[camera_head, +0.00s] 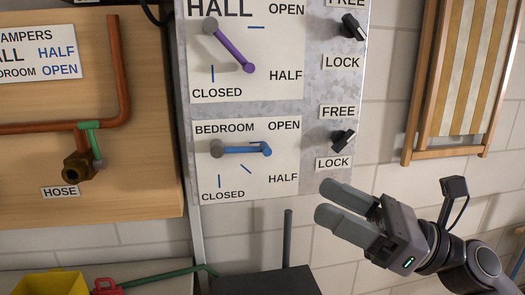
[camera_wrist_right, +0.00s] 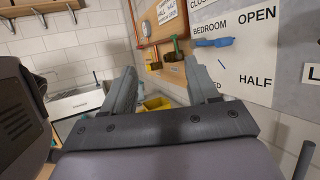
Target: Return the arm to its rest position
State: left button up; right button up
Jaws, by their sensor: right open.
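My right gripper (camera_head: 335,206) is open and empty, in the lower right of the head view, in front of the wall just right of the damper panel. Its two fingers also show apart in the right wrist view (camera_wrist_right: 160,85). The bedroom damper lever (camera_head: 242,150) is blue and lies level, pointing right from its grey pivot; it also shows in the right wrist view (camera_wrist_right: 214,42). The hall damper lever (camera_head: 231,46) is purple and slants down to the right. The gripper touches neither lever. My left gripper is not in view.
Two black lock knobs (camera_head: 343,140) (camera_head: 353,27) sit on the panel's right side. A folded striped deck chair (camera_head: 463,70) hangs at the upper right. A wooden board with a copper pipe (camera_head: 118,70) is at left. A yellow container (camera_head: 52,284) stands lower left.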

jog(key=w+d+f+m+t+h+p, duration=0.1)
jog(key=d+f+m+t+h, duration=0.3)
jog(key=f+m+t+h, duration=0.9)
jog(key=w+d+f+m+g+h+p, duration=0.15)
jog(key=d+f+m, duration=0.45)
jog(key=m, duration=1.5)
jog(key=s+f+m+g+h, duration=0.2)
jog(key=s+f+m, duration=0.5)
jog(key=f, duration=0.5)
jog(key=s+f+m+g+h, duration=0.2)
jog(key=s+f+m+g, duration=0.3)
jog(key=s+f+m, duration=0.2)
notch_tip(320, 180, down, 5)
jog(key=shift+s+d+r+p, duration=0.1)
jog(key=shift+s+d+p, duration=0.15)
jog(key=shift+s, duration=0.7)
jog(key=shift+g+h, duration=0.25)
